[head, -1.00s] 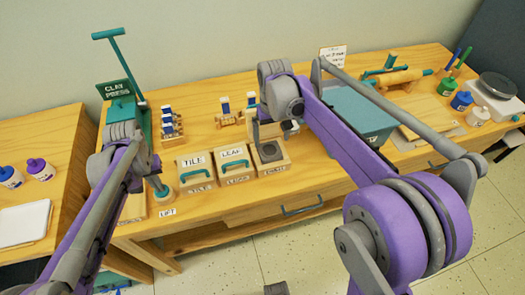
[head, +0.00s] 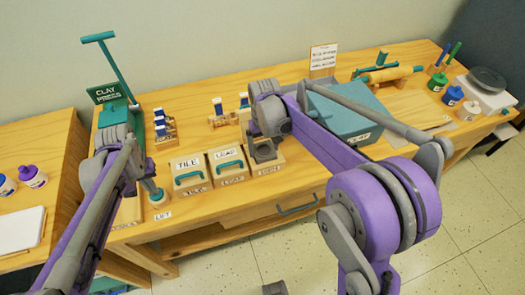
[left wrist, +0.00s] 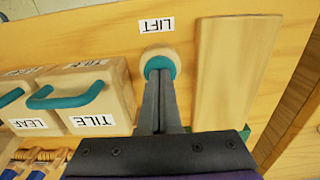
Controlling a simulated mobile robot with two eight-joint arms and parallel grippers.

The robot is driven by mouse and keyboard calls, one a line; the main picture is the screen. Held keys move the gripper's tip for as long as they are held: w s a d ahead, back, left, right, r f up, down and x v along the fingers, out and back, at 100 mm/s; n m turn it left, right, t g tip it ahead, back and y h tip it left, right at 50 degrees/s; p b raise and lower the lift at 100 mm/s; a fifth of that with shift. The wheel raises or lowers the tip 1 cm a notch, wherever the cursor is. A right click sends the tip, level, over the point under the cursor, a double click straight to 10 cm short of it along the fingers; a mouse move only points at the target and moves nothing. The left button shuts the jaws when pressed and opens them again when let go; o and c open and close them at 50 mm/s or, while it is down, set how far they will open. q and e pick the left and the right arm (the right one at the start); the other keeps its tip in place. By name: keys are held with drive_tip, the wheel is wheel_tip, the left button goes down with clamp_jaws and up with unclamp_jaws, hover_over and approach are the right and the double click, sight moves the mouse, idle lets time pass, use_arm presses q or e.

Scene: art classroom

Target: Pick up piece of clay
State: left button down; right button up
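A teal bin (head: 350,115) with a CLAY label on its front stands on the right half of the bench, partly behind my right arm. No piece of clay can be made out. My left gripper (left wrist: 160,80) is shut, its two dark fingers side by side, at the round teal and pale knob (left wrist: 160,64) by the LIFT label. I cannot tell whether the fingertips touch the knob. The knob also shows in the head view (head: 158,197).
A clay press (head: 112,92) with a lever stands at the left. A TILE box (head: 190,180) and LEAF box (head: 229,175) stand right of the knob. Small bottles in wooden racks are behind them. A rolling pin (head: 393,73) and paint jars are at the far right.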

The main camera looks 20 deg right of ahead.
sight(264, 150)
drive_tip(key=c, duration=0.5)
wheel_tip(264, 150, up, 16)
idle(0.7)
